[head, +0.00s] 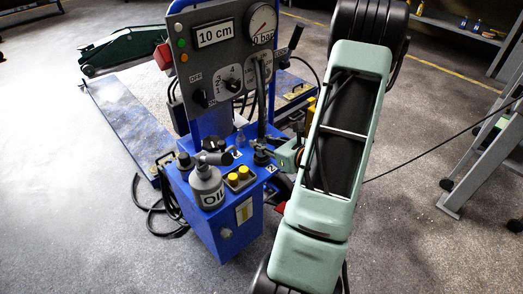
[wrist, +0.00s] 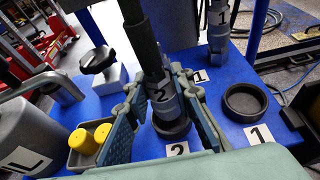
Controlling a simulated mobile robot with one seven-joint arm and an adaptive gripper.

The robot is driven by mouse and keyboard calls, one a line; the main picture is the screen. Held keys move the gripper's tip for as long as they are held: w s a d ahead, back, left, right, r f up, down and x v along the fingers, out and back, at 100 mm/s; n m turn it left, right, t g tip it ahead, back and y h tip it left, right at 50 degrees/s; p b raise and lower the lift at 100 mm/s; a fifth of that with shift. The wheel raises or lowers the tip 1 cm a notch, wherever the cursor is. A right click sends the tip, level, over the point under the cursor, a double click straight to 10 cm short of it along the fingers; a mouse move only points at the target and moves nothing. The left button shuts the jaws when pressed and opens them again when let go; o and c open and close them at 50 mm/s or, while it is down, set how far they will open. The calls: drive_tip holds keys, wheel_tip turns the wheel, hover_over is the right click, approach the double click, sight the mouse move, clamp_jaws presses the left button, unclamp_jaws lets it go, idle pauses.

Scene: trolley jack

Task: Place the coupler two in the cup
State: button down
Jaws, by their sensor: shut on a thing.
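Coupler two (wrist: 163,98), a grey metal fitting marked 2 on a thick dark hose, stands nearly upright between the two blue-padded fingers of my gripper (wrist: 165,108). The gripper is shut on it. A dark round cup (wrist: 172,129) is directly under the coupler, behind the label 2 on the blue top. The coupler's lower end meets or overlaps the cup in this view; I cannot tell whether it is seated inside. In the head view my gripper (head: 287,156) reaches in from the right, and the coupler is small there.
An empty cup (wrist: 246,102) by label 1 is on the right, with coupler one (wrist: 218,34) behind it. A grey oil bottle (head: 207,186) and a tray with yellow caps (wrist: 84,143) stand left. A black knob (wrist: 98,60) and the gauge panel (head: 222,55) are behind.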

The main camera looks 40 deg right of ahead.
drive_tip(key=shift+f, duration=1.2)
drive_tip(key=shift+f+b, duration=0.25)
drive_tip(key=shift+b, duration=0.15)
drive_tip(key=c, duration=1.7)
unclamp_jaws()
drive_tip(key=shift+s, duration=0.1)
drive_tip(key=shift+r, duration=0.15)
drive_tip(key=shift+r+p, duration=0.2)
drive_tip(key=shift+p, duration=0.15)
drive_tip(key=p+v, duration=0.2)
drive_tip(key=v, duration=1)
drive_tip(key=shift+f, duration=0.1)
